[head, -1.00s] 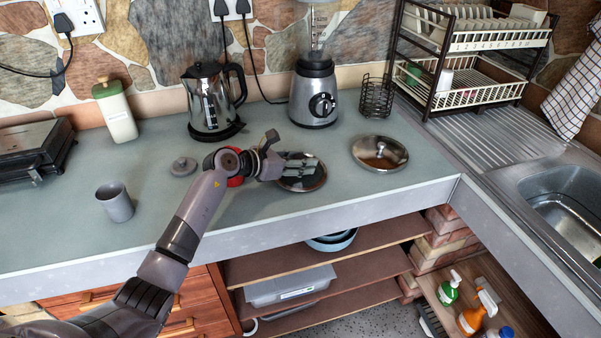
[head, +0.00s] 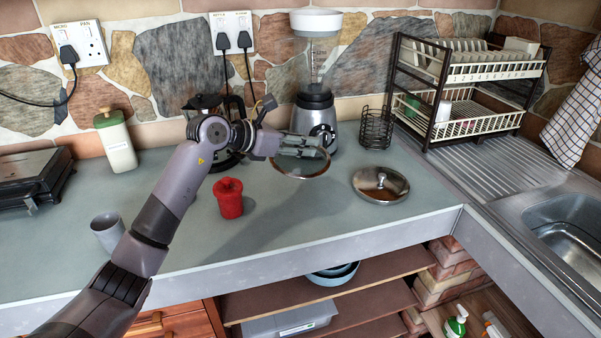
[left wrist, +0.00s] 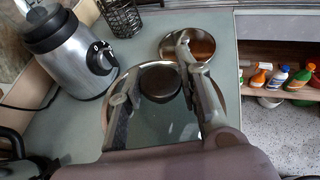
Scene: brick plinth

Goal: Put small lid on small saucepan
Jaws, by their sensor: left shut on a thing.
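My left gripper (head: 303,147) is shut on a round glass lid with a metal rim (head: 301,168) and holds it above the counter, in front of the blender. In the left wrist view the lid's dark knob (left wrist: 160,82) sits between the fingers of the gripper (left wrist: 155,75). A second round, shiny lid with a metal knob (head: 381,184) lies on the counter to the right; the left wrist view also shows this second lid (left wrist: 200,46), partly behind a finger. I cannot make out a saucepan for certain. My right gripper is not in view.
Behind are a kettle (head: 207,104), the blender (head: 315,118) and a wire basket (head: 376,128). A dish rack (head: 470,118) and sink are right. The front middle counter is clear.

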